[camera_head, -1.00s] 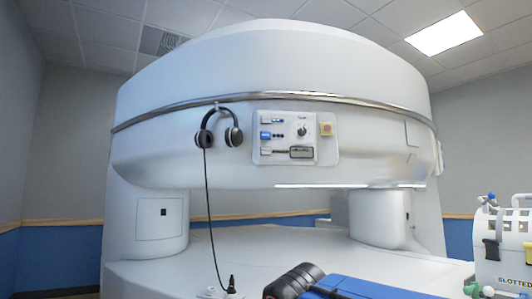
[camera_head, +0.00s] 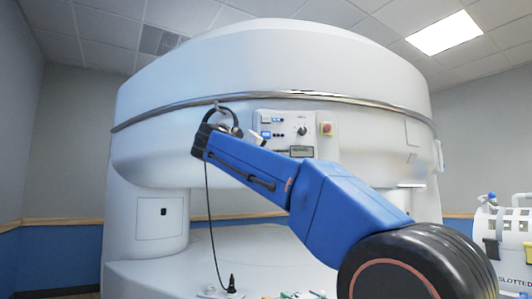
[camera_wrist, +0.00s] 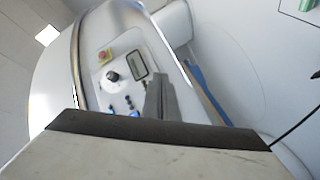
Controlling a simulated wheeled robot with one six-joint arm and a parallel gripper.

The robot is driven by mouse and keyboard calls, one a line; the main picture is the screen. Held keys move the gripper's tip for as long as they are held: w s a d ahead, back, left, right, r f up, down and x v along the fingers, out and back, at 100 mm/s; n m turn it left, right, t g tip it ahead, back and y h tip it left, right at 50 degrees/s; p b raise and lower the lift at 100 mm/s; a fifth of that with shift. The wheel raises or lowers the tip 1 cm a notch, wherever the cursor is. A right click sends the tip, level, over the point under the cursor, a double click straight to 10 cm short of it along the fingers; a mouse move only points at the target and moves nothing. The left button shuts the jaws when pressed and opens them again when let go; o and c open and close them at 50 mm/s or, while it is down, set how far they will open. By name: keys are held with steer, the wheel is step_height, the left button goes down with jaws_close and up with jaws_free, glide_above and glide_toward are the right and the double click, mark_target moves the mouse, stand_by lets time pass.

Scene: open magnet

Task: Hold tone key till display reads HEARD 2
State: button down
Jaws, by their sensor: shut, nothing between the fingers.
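The control panel (camera_head: 318,133) is on the white magnet's front. It carries a small grey display (camera_head: 301,151), a round black knob (camera_head: 301,131) and a blue key (camera_head: 266,134) at its left. The display's text is too small to read, and I cannot tell which key is the tone key. In the wrist view the panel appears turned, with the display (camera_wrist: 138,64) and knob (camera_wrist: 112,76). My gripper (camera_wrist: 160,92) is shut and empty in front of the panel's lower edge, hiding part of it. Contact with a key cannot be seen.
Black headphones (camera_head: 236,122) hang left of the panel, partly behind my arm, with a cord running down. A red stop button on yellow (camera_head: 326,128) sits at the panel's right. A white crate (camera_head: 505,240) stands at the far right.

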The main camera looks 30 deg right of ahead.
step_height(320, 180, up, 6)
steer(key=w+m+h, duration=0.1)
steer(key=h, duration=0.1)
steer(key=shift+a+m+g, duration=0.3)
steer(key=shift+g, duration=0.1)
steer(key=shift+w, duration=0.1)
steer(key=w+d, duration=0.3)
steer(key=w, duration=0.5)
steer(key=shift+d, duration=0.3)
steer(key=shift+w, duration=0.15)
stand_by(1.6)
steer(key=shift+w+d, duration=0.15)
steer(key=shift+w, duration=0.05)
steer(key=shift+w+d, duration=0.2)
steer(key=shift+w, duration=0.25)
stand_by(0.9)
steer(key=shift+s, duration=0.1)
stand_by(1.7)
steer(key=shift+s+a, duration=0.35)
steer(key=shift+s, duration=0.35)
